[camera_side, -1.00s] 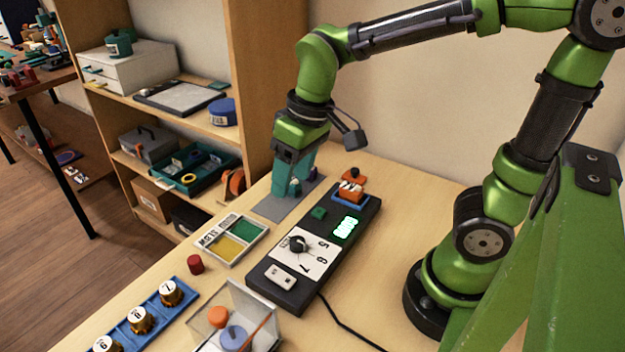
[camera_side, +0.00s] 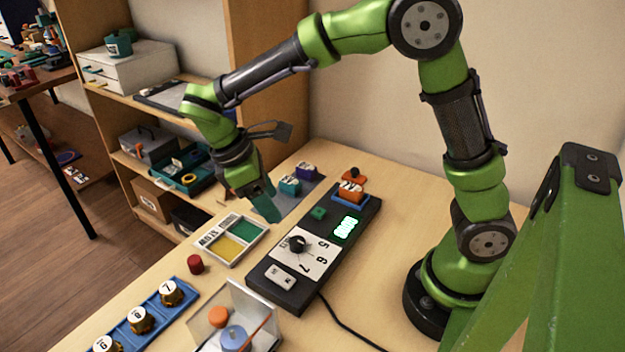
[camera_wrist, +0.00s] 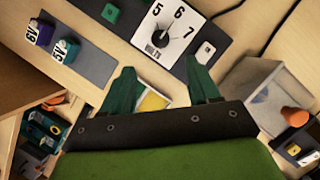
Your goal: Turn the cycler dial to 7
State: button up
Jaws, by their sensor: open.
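The cycler (camera_side: 265,283) is a long black box on the table, also partly in the wrist view (camera_wrist: 175,60). Its white dial plate (camera_side: 316,265) carries 5, 6 and 7 and shows in the wrist view (camera_wrist: 182,45). The black dial knob (camera_side: 298,243) sits on the plate, also in the wrist view (camera_wrist: 158,27); I cannot tell its exact setting. A green display (camera_side: 346,228) is lit, its digits unreadable. My gripper (camera_side: 267,212) is open and empty, tilted, left of the cycler; its fingers (camera_wrist: 162,76) are apart from the dial in the wrist view.
A teal block (camera_side: 289,187) and a purple block (camera_side: 306,171) stand on the grey mat. An orange block (camera_side: 350,190) sits in a blue holder on the cycler. A green-and-yellow tray (camera_side: 262,233), red cylinder (camera_side: 196,264), clear bin (camera_side: 255,297) and blue rack (camera_side: 120,328) lie nearby.

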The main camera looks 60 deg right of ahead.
aim_at(297, 240)
jog(key=x, duration=1.2)
jog(key=c, duration=1)
jog(key=shift+c, duration=0.2)
